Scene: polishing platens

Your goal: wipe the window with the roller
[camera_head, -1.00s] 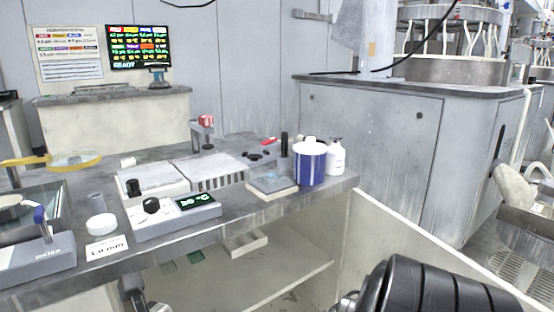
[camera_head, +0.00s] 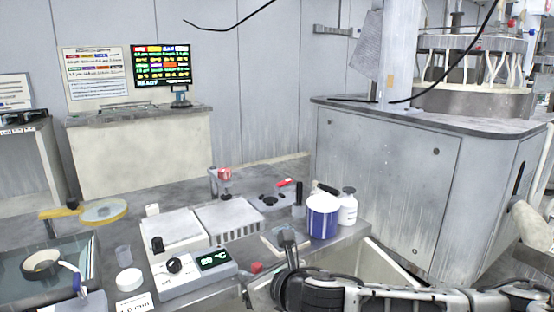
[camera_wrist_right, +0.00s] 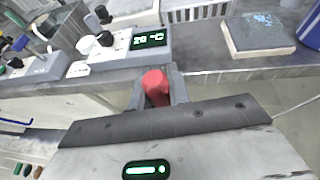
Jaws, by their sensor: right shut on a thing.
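My right gripper (camera_head: 262,264) is in front of the bench, below its front edge, with its arm reaching in from the right. It is shut on a small red piece (camera_wrist_right: 155,88), seen end-on between the fingers in the right wrist view; the red also shows in the head view (camera_head: 256,268). I cannot tell whether this is the roller. A dark glass panel (camera_head: 28,290), possibly the window, lies at the far left, with a dark ring (camera_head: 42,262) on it. My left gripper is out of view.
A hotplate controller (camera_head: 190,270) with a lit display sits near the bench front. A blue-and-white tub (camera_head: 322,218) and a white bottle (camera_head: 348,207) stand at the right end. A flat grey block (camera_wrist_right: 260,33) lies near the edge.

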